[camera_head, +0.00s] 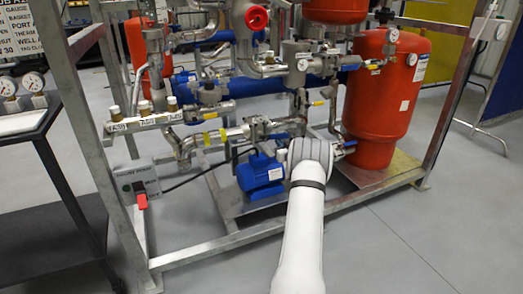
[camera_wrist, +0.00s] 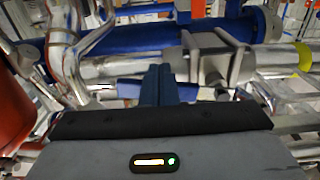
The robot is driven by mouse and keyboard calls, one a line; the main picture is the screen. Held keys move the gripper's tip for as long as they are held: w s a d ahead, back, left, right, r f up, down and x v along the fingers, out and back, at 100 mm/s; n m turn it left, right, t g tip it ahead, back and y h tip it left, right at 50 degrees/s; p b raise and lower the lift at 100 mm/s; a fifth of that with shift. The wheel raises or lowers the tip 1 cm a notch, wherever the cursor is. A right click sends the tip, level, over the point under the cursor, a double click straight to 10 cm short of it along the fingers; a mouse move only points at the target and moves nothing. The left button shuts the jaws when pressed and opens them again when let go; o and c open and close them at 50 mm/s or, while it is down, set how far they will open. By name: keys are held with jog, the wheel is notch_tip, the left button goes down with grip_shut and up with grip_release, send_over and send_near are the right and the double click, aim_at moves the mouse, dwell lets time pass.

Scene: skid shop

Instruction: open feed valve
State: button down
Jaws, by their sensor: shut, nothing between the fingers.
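Several valves sit on the skid's silver pipework, and no readable label marks which one is the feed valve. In the head view, a pipe run with yellow-marked parts (camera_head: 210,138) lies left of my arm, and a valve body (camera_head: 258,128) sits just above the blue pump motor (camera_head: 261,174). My gripper (camera_wrist: 160,72) is shut and empty in the wrist view. Its dark fingers point at a pipe with a grey flanged block (camera_wrist: 212,62); I cannot tell whether they touch it. In the head view my own wrist hides the fingers.
A red tank (camera_head: 385,95) stands right of my arm. Metal frame posts (camera_head: 85,110) and a low rail bound the skid. A dark cart (camera_head: 35,135) stands farther left. The floor at front right is clear.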

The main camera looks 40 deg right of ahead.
jog(key=shift+r, duration=0.1)
jog(key=v, duration=1)
jog(key=shift+d+f, duration=0.25)
jog(key=shift+f, duration=0.15)
dwell(0.4)
jog(key=shift+s, duration=0.1)
dwell(0.3)
